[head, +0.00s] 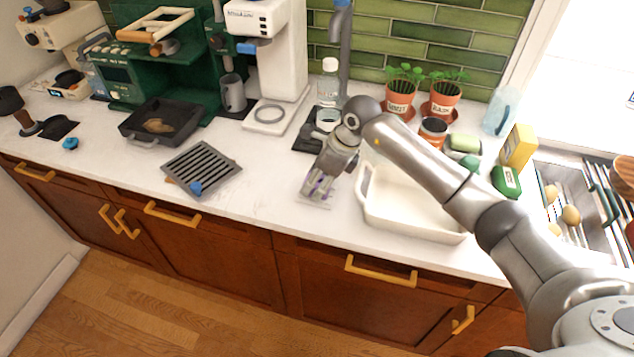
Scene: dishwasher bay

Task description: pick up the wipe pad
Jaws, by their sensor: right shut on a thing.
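My right gripper (318,188) points down at the white counter, left of the white basin. It is shut on a small pale thing, which I take to be the wipe pad (322,204). Only a pale edge of the pad shows around the fingertips, and the fingers hide the rest. The pad is at or just above the counter top; I cannot tell whether it still touches. My left gripper is not in view.
A white basin (375,213) stands just right of the gripper. A slatted grey drip tray (203,168) with a blue knob lies to the left. Behind are a bottle (328,80), a tap and potted herbs (401,95). The counter between tray and gripper is clear.

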